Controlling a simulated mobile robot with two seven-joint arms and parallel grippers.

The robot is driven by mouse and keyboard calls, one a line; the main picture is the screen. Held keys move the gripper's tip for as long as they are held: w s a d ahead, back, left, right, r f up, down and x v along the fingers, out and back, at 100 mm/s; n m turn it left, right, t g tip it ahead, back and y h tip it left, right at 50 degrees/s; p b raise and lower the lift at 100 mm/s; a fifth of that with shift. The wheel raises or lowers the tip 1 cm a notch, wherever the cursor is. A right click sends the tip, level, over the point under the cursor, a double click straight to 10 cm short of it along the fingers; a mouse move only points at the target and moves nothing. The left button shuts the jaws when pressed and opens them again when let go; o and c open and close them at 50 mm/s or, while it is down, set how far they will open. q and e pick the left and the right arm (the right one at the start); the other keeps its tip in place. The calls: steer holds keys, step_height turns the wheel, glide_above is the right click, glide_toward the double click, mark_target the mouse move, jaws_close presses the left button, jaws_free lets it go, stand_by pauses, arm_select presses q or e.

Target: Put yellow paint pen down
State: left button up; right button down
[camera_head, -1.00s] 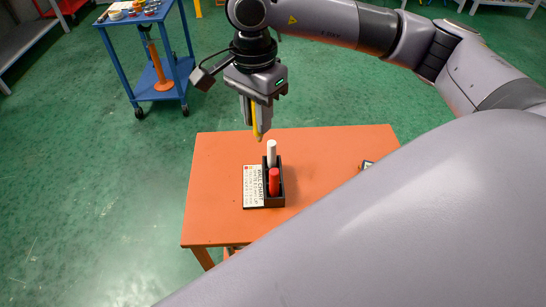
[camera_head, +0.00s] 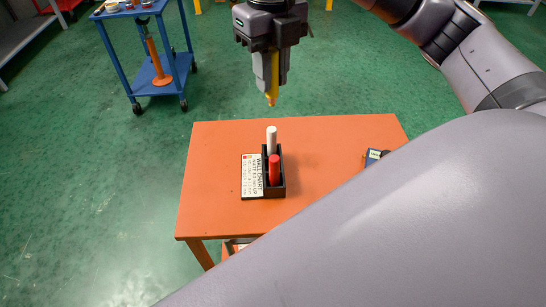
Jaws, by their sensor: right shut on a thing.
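The yellow paint pen (camera_head: 272,82) hangs upright, tip down, from my right gripper (camera_head: 271,75), which is shut on it. The gripper is high in the picture, and the pen's lower tip shows just beyond the far edge of the orange table (camera_head: 335,155), apart from it. A black pen holder (camera_head: 279,191) stands on the table, with a white pen (camera_head: 271,138) at its far end and a red pen (camera_head: 274,171) nearer. My left gripper is not in view.
A blue cart (camera_head: 157,72) with an orange stand (camera_head: 157,62) is at the back left. The table's left part is clear.

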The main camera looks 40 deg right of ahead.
mark_target(273, 105)
steer(key=shift+r+m, duration=0.1)
steer(key=shift+m, duration=0.6)
steer(key=shift+f, duration=0.35)
step_height(273, 105, down, 8)
steer(key=b, duration=0.2)
steer(key=shift+s+b, duration=0.1)
steer(key=shift+b, duration=0.2)
step_height(273, 105, down, 6)
steer(key=shift+d+f, duration=0.1)
steer(key=shift+f, duration=0.05)
step_height(273, 105, down, 5)
steer(key=shift+b, duration=0.3)
